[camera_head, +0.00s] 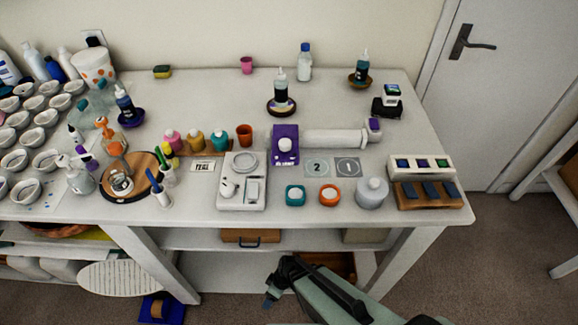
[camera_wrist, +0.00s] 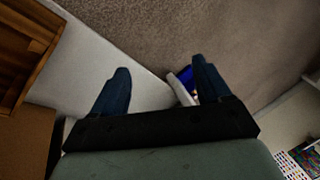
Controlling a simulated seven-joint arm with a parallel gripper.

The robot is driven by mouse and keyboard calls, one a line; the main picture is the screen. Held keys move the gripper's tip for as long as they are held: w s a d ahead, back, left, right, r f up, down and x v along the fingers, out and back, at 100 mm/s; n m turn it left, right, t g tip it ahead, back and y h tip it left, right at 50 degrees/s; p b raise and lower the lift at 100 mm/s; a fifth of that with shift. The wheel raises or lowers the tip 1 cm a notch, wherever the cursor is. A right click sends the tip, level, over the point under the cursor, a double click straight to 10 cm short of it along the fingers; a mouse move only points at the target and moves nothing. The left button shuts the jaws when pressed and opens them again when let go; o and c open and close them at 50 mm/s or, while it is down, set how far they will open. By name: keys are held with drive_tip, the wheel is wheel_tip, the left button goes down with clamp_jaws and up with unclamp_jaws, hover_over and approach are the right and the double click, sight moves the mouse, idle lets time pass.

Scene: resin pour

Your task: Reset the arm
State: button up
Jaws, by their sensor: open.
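My gripper (camera_head: 270,297) hangs low in front of the table's front edge in the head view, below the tabletop and apart from the things on it. In the wrist view my gripper (camera_wrist: 160,85) shows two blue fingers spread apart with nothing between them touching either one. Past the fingers are the carpet (camera_wrist: 150,30) and a pale board (camera_wrist: 95,60). The white table (camera_head: 330,225) stands behind my gripper in the head view.
The tabletop is crowded with cups, bottles, a scale (camera_head: 241,203) and a wooden tray (camera_head: 429,196). A lower shelf with a wooden drawer (camera_head: 250,236) lies behind my gripper. A blue object (camera_head: 160,308) is on the floor at left. Carpet (camera_head: 480,270) is clear at right.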

drive_tip(key=s+d+r+m+g+h, duration=0.1)
drive_tip(key=s+d+m, duration=0.1)
drive_tip(key=d+m, duration=0.2)
drive_tip(key=s+d+m+g+h, duration=0.1)
drive_tip(key=s+d+m, duration=0.2)
drive_tip(key=d, duration=0.7)
drive_tip(key=s+d+r+m+g+h, duration=0.1)
drive_tip(key=s+d+m+g, duration=0.1)
drive_tip(key=d+m, duration=0.3)
drive_tip(key=d, duration=0.2)
drive_tip(key=shift+s+d+r, duration=0.25)
drive_tip(key=shift+d+r, duration=0.1)
drive_tip(key=shift+d, duration=0.05)
